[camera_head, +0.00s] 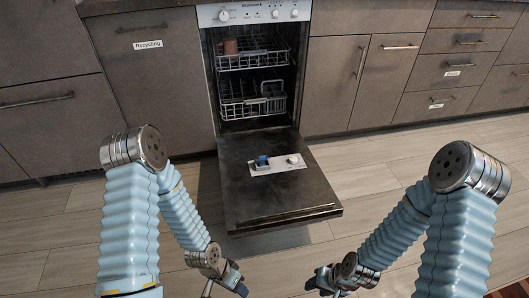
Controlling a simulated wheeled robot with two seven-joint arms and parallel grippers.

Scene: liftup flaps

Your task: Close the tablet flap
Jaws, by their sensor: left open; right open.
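The dishwasher door (270,200) lies folded down, open toward me. On its inner face is a light detergent panel (278,166). A small blue part (262,161) sits at the panel's left end; whether it is the tablet or the tablet flap is too small to tell. A round knob (292,160) is at its right end. My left gripper (226,282) is open near the bottom edge, below and left of the door. My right gripper (320,281) is open near the bottom edge, below and right of the door. Both are apart from the panel.
The dishwasher's upper rack (252,60) holds a brown cup (230,46); the lower rack (245,105) holds grey items. A "Recycling" cabinet (150,80) stands left, drawers (445,75) right. The wooden floor (360,180) around the door is clear.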

